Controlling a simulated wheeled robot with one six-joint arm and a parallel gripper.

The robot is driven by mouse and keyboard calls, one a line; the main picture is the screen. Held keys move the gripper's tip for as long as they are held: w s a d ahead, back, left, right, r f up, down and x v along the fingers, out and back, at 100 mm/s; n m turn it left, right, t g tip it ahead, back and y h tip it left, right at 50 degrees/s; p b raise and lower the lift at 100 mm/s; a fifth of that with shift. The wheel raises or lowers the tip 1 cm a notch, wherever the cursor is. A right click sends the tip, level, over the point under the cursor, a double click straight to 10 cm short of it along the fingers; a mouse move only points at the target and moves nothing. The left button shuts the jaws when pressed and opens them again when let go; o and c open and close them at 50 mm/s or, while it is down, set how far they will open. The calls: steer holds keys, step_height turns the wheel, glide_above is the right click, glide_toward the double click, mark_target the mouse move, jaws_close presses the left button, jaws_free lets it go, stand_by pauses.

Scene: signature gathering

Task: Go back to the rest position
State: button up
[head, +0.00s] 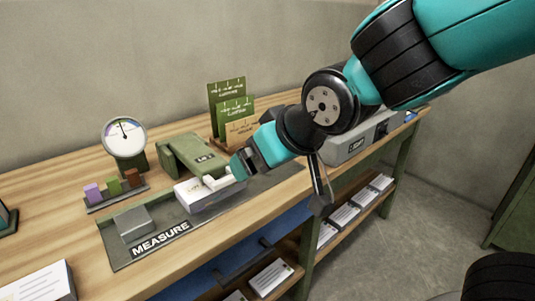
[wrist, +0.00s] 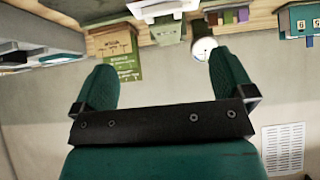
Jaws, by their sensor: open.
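My gripper (head: 240,166) is teal and black and hangs over the right part of the measure mat, close to a stack of white cards (head: 203,196); in the head view I cannot tell whether it touches them. In the wrist view its two teal fingers (wrist: 165,68) stand wide apart with nothing between them. The wrist view is upside down, with a white block (wrist: 163,8) at its top edge, beyond the fingertips.
The dark measure mat (head: 180,251) lies on the wooden bench, with a grey block (head: 132,223) on it. A dial gauge (head: 124,138), a green device (head: 190,152), green signs (head: 232,107) and a grey box (head: 348,146) stand behind and beside it.

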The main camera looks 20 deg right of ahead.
steer(key=s+r+n+g+p, duration=0.1)
steer(key=s+r+g+p, duration=0.3)
steer(key=s, duration=0.3)
steer(key=s+r+n+g+y+p, duration=0.1)
steer(key=s+r+n+g+p, duration=0.1)
steer(key=s+r+g+p, duration=0.2)
steer(key=s+p, duration=0.3)
steer(key=s, duration=0.1)
steer(key=shift+s+r, duration=0.25)
steer(key=shift+r, duration=0.15)
